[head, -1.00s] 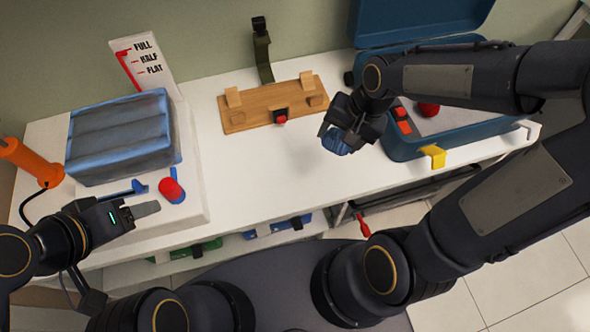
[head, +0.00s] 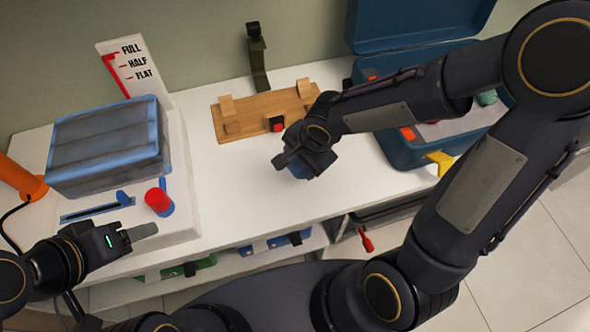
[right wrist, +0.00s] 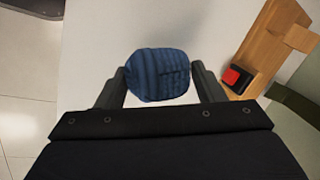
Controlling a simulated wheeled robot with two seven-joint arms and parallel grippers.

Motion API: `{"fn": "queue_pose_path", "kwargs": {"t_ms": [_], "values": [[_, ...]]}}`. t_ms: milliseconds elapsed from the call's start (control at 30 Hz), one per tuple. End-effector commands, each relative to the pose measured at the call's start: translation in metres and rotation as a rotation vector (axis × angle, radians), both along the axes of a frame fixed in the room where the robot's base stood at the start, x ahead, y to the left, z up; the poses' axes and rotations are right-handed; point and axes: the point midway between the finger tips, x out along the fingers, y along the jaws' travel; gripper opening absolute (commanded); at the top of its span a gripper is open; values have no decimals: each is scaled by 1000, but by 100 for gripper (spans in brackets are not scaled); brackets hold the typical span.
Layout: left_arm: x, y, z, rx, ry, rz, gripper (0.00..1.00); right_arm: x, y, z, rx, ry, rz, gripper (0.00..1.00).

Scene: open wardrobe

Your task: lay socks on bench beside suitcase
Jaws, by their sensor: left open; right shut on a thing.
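The socks are a rolled blue knit bundle (right wrist: 158,75), seen between the two fingers of my right gripper (right wrist: 160,88) in the right wrist view. In the head view the bundle (head: 299,172) is mostly hidden under my right gripper (head: 294,166), over the white bench (head: 255,195). I cannot tell whether the bundle touches the bench top. The blue suitcase (head: 400,152) is open at the right of the bench, partly covered by my right arm. My left gripper (head: 140,237) is open and empty near the bench's front left.
A wooden board (head: 243,115) with pegs and a red button (head: 277,124) lies behind my right gripper. A grey-blue packing cube (head: 110,148), a red knob (head: 158,201) and a level sign (head: 135,70) stand at the left. The bench middle is clear.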

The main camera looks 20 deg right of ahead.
Motion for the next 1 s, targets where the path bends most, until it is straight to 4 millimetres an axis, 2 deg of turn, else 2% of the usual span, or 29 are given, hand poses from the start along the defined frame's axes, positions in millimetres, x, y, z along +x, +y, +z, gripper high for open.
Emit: {"fn": "queue_pose_path", "kwargs": {"t_ms": [33,267,433,733,933,967,1000], "values": [[0,0,-3,0,0,0,57,4,3,-7,0,2,1,40],[0,0,-8,0,0,0,57,14,11,-24,0,2,1,40],[0,0,-16,0,0,0,57,13,10,-48,-1,2,1,40],[0,0,-15,0,0,0,57,13,10,-49,-1,0,-1,40],[0,0,-22,0,0,0,57,13,10,-54,0,-1,-1,40],[0,0,-20,0,0,0,57,13,10,-53,-1,0,-1,66],[0,0,-20,0,0,0,57,13,10,-52,-1,0,-1,71]]}}
